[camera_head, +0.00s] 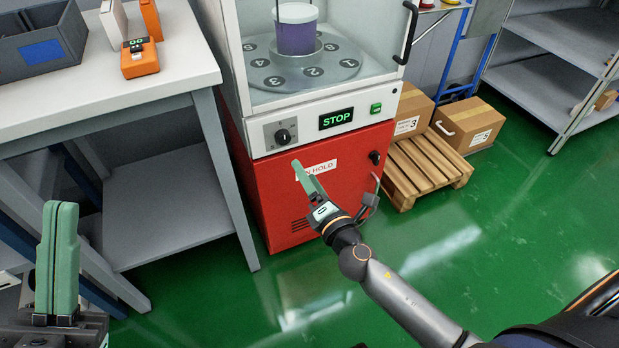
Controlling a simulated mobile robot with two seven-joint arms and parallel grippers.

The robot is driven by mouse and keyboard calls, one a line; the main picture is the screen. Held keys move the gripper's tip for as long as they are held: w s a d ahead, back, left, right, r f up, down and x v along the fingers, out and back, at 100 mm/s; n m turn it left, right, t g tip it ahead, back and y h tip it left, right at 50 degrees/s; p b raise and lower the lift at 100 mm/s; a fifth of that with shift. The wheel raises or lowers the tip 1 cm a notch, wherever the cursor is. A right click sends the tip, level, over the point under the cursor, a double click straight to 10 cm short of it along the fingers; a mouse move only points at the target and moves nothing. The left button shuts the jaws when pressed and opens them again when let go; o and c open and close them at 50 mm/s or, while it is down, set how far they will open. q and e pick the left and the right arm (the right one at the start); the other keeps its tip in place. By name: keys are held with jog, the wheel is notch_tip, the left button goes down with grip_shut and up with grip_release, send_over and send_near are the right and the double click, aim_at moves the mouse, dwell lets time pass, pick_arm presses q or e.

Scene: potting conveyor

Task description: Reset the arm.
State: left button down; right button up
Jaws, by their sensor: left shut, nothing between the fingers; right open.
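My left gripper (60,212) stands upright at the lower left of the head view, its green fingers pressed together with nothing between them. It is in front of the white table's legs. My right arm reaches in from the lower right. My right gripper (300,168) is open and empty, its green fingers pointing up and left in front of the red cabinet (335,178). The fingers overlap each other in this view and partly cover the label on the cabinet. I cannot tell whether they touch it.
A glass-fronted machine with a STOP display (335,119) holds a purple container (297,35) on a numbered turntable (330,75). A white table (120,85) with a grey bin (40,60) and orange device (139,60) is left. A pallet (425,165) and boxes (470,125) stand right. Green floor is clear.

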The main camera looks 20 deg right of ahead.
jog(key=shift+s, duration=0.35)
